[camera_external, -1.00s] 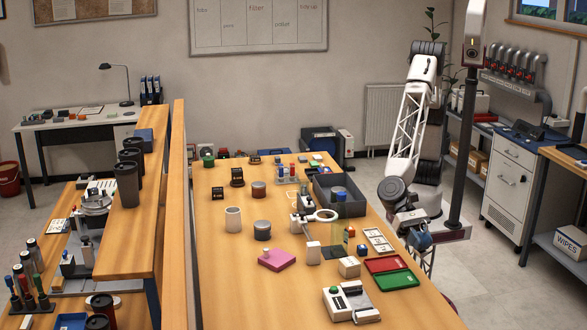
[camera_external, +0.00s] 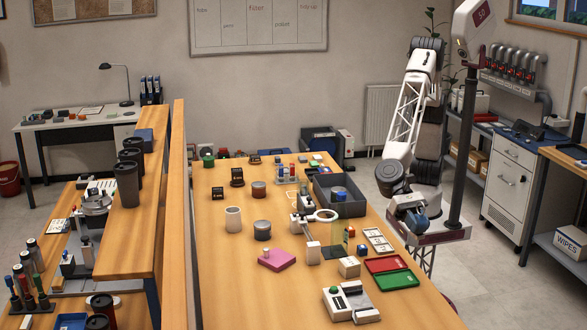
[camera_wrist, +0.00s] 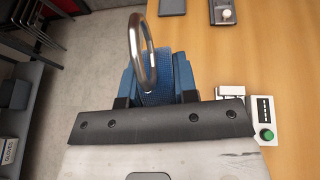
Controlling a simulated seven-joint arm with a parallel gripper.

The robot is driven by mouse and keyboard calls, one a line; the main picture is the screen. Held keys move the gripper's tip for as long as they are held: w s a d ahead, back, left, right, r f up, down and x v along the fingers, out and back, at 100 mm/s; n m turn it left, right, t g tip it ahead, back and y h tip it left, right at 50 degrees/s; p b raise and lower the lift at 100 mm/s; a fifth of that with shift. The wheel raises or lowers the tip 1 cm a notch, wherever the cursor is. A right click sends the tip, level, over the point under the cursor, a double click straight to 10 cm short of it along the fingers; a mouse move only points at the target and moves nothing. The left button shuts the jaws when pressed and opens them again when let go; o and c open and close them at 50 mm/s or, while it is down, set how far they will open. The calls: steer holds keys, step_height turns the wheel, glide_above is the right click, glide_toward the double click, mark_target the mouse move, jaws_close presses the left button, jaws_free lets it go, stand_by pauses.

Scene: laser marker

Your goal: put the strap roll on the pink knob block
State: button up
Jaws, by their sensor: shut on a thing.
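The strap roll is blue woven strap with a metal ring. In the wrist view the strap roll (camera_wrist: 158,82) sits between the jaws of my gripper (camera_wrist: 155,98), with the ring standing up in front of it. In the external view my gripper (camera_external: 416,228) is beyond the right edge of the bench, holding the blue strap roll (camera_external: 421,222). The pink knob block (camera_external: 277,260) is a flat pink slab with a small knob, lying on the bench well left of my gripper. It does not show in the wrist view.
Red (camera_external: 388,264) and green (camera_external: 397,280) trays lie near the bench's right edge. A dark bin (camera_external: 340,207) stands farther back.

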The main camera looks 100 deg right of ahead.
steer(key=w+d, duration=1.3)
steer(key=w, duration=0.4)
steer(key=m+t, duration=0.2)
glide_above(285, 256)
step_height(285, 256, down, 10)
steer(key=shift+f, duration=0.45)
steer(key=shift+f, duration=0.1)
steer(key=shift+f, duration=3)
steer(key=shift+f, duration=1.9)
steer(key=shift+f, duration=0.15)
